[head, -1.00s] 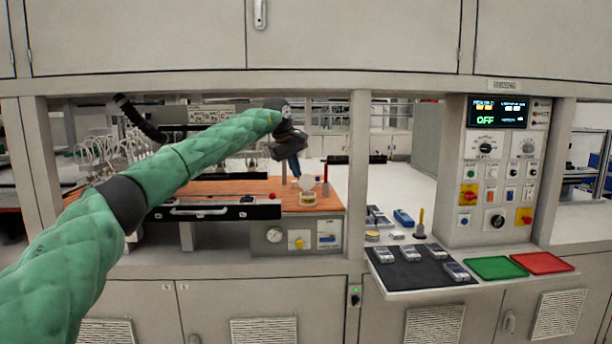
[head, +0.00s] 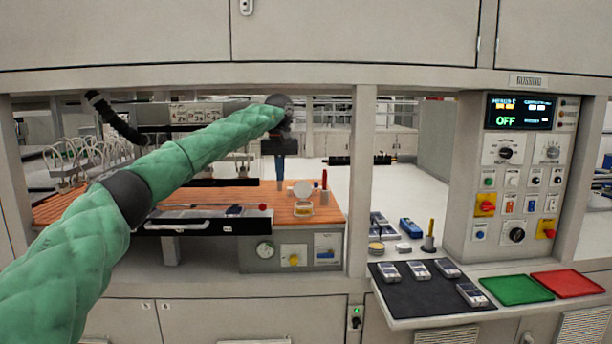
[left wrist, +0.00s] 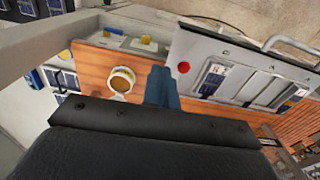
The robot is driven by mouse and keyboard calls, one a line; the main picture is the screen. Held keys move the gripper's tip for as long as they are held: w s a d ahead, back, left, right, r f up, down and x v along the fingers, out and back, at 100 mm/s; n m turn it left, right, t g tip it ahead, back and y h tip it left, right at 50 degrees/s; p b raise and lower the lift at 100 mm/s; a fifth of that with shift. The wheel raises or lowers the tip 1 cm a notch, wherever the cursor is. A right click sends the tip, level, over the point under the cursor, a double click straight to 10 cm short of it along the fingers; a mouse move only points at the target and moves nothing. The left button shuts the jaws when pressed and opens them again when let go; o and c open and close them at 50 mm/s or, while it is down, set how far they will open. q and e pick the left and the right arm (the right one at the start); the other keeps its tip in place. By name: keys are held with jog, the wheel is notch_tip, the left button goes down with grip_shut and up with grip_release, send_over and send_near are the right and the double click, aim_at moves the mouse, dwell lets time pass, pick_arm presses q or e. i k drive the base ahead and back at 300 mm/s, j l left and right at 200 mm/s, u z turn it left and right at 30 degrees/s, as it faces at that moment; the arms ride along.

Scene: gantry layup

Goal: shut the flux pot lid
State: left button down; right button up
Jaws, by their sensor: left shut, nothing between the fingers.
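The flux pot (head: 303,209) is a small round pot with yellowish contents on the orange-brown wooden bench top. Its pale round lid (head: 302,189) stands raised at the back of the pot, so the pot is open. In the left wrist view the pot (left wrist: 121,84) shows its open mouth and brown contents. My left gripper (head: 279,178) is shut and empty, pointing down, up and left of the lid and apart from it. Its blue fingers (left wrist: 160,80) show together beside the pot in the left wrist view. My right gripper is not in view.
A red upright stick (head: 324,181) stands just right of the pot. A drawer-like panel with a handle (head: 190,220) and a red knob lies left of it. A frame post (head: 361,180) bounds the bench on the right. A dark mat (head: 425,290) holds several small devices.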

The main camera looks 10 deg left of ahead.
aim_at(302, 189)
jog(key=i, duration=0.95)
